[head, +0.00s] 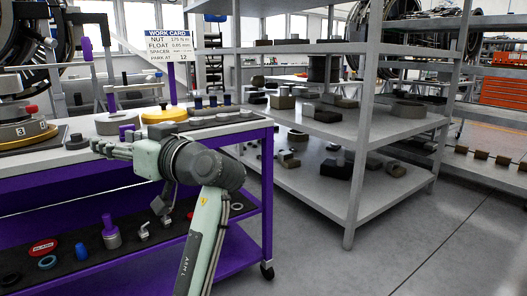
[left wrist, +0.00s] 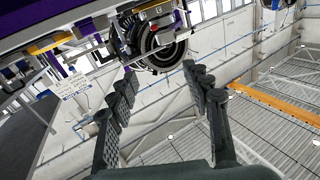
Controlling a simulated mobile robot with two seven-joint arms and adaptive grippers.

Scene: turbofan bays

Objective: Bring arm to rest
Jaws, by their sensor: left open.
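My left arm (head: 207,232) rises from the bottom of the head view and bends left at the elbow. Its forearm reaches left, beside the front edge of the purple-framed bench (head: 215,136). My left gripper (head: 98,147) points left in front of the bench top, and no object shows in it. In the left wrist view its two dark fingers (left wrist: 162,85) stand wide apart with nothing between them. That view is tilted, with the ceiling and bench edge behind the fingers. My right gripper does not show.
A yellow-topped part (head: 165,115) and a grey ring (head: 116,124) sit on the bench near my gripper. The lower shelf (head: 75,262) holds small tools and rings. A grey rack (head: 355,150) with metal parts stands right. Open floor (head: 400,240) lies at the lower right.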

